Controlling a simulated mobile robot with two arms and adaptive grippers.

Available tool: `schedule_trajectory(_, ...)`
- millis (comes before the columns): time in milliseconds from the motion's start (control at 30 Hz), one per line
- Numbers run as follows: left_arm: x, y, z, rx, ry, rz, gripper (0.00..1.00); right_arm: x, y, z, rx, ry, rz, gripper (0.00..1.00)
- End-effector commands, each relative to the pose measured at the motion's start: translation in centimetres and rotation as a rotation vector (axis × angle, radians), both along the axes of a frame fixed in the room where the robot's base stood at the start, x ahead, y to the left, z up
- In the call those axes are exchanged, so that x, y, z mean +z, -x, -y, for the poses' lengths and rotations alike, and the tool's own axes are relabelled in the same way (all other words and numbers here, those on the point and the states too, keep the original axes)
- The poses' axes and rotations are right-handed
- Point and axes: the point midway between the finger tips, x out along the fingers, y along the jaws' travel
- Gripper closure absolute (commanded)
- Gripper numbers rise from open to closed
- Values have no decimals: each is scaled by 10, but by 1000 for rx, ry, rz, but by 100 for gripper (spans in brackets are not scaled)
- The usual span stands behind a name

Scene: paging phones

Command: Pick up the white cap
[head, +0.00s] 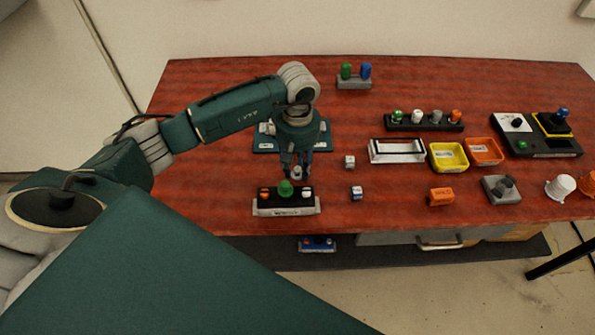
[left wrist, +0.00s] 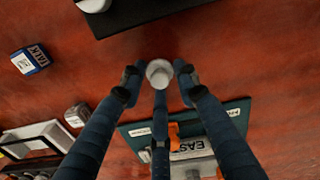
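The white cap (left wrist: 159,73) is a small round piece between the fingertips in the left wrist view. In the head view it is a pale spot (head: 296,172) at the fingertips, partly hidden by them. My left gripper (head: 296,168) points down over the red table. In the left wrist view its fingers (left wrist: 158,82) stand apart around the cap, with narrow gaps at left and right. The third finger reaches up close to the cap; I cannot tell whether it touches. My right gripper is not in view.
A black-and-grey holder (head: 286,209) with a green knob stands just in front of the gripper. A teal board (head: 262,147) lies behind it. Small cubes (head: 350,162) lie to the right. Yellow (head: 449,169) and orange (head: 497,162) trays are farther right. Bare table lies between the cubes and the orange block (head: 441,196).

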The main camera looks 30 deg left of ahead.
Motion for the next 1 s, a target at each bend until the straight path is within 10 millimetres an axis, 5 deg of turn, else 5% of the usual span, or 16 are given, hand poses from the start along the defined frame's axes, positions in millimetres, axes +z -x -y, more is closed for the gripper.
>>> schedule_trajectory(100, 0, 0, 0, 0, 0, 0, 96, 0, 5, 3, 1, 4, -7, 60)
schedule_trajectory(667, 12, -2, 0, 0, 0, 4, 97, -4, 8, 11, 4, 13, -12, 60)
schedule_trajectory(867, 46, -3, -1, 0, -1, 8, 97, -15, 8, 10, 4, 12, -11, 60)
schedule_trajectory(1000, 87, -3, -1, 0, 0, 11, 97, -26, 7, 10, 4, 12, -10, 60)
